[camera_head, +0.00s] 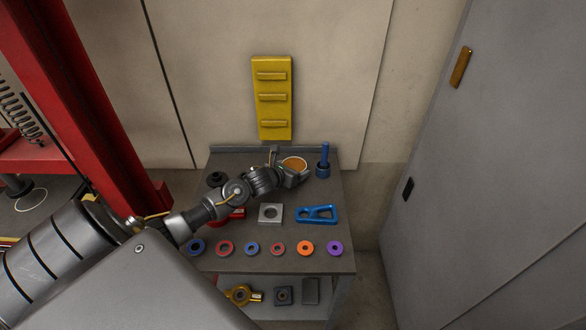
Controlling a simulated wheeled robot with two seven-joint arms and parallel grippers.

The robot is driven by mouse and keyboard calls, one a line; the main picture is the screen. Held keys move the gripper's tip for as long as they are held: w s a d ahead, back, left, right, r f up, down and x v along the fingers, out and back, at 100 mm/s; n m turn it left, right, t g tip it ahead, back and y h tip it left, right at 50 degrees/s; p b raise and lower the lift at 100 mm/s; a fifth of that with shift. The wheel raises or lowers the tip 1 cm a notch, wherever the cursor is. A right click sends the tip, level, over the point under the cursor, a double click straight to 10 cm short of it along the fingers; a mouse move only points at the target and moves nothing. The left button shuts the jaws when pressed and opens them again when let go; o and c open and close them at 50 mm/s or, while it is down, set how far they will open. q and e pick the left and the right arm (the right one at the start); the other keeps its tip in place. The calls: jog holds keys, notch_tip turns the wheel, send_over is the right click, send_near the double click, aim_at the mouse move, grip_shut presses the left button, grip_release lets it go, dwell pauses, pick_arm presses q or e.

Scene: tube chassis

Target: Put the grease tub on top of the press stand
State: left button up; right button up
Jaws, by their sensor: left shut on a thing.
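A round tub with an orange-brown top (294,163), which looks like the grease tub, is at the back of the grey workbench (215,262). My left gripper (291,174) reaches in over the bench and is shut on this tub. The gripper covers the tub's lower front, so I cannot tell whether it rests on the bench or is lifted. A red frame (95,105) with a spring stands at the left and may be the press stand, but I cannot be sure. My right gripper is out of view.
A blue tool (323,163) stands close right of the tub. A grey block (270,213), a blue bracket (317,215) and a row of coloured rings (305,248) lie in front. A yellow rack (271,98) is on the wall; a grey cabinet (490,180) is at right.

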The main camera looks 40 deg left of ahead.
pick_arm(q)
jog(key=o, duration=1.2)
jog(key=shift+o, duration=0.2)
jog(key=shift+s+r, duration=0.1)
jog(key=b+v, duration=0.1)
jog(key=v, duration=1.1)
